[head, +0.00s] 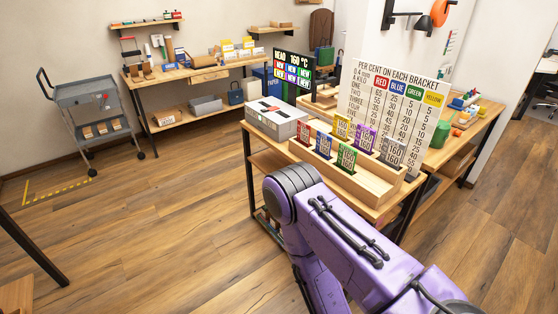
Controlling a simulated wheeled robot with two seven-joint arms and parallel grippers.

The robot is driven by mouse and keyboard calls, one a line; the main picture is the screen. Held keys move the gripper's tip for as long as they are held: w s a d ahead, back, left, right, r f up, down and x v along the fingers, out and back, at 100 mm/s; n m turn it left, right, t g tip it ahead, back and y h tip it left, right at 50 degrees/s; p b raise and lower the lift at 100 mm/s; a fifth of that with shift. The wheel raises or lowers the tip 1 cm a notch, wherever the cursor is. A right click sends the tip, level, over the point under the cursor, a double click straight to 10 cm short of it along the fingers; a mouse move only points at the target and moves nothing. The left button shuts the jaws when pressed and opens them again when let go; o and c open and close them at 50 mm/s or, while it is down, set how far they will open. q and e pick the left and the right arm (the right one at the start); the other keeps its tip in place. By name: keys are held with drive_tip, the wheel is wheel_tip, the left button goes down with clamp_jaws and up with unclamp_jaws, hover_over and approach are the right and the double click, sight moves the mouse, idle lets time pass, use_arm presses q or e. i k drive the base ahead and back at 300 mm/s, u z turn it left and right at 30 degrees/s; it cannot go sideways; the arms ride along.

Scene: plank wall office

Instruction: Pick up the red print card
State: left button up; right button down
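The red print card (306,132) stands upright at the left end of the front row in a wooden card rack (352,183) on the near workbench. The blue card (323,146) and the green card (347,159) stand to its right in the same row. Behind them stand the yellow card (342,127), the purple card (365,138) and a grey card (393,152). My purple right arm comes in from the bottom right and bends down just in front of the bench. Its gripper does not show. My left arm and gripper do not show either.
A grey box machine (277,117) stands left of the rack, with a lit display (293,69) behind it. A large percentage board (390,105) rises behind the cards. A grey trolley (92,110) and another workbench (200,70) stand farther back. Floor at left is mostly clear.

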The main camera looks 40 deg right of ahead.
sight(303, 129)
drive_tip(key=z, duration=0.75)
drive_tip(key=i, duration=0.55)
drive_tip(key=z, duration=0.7)
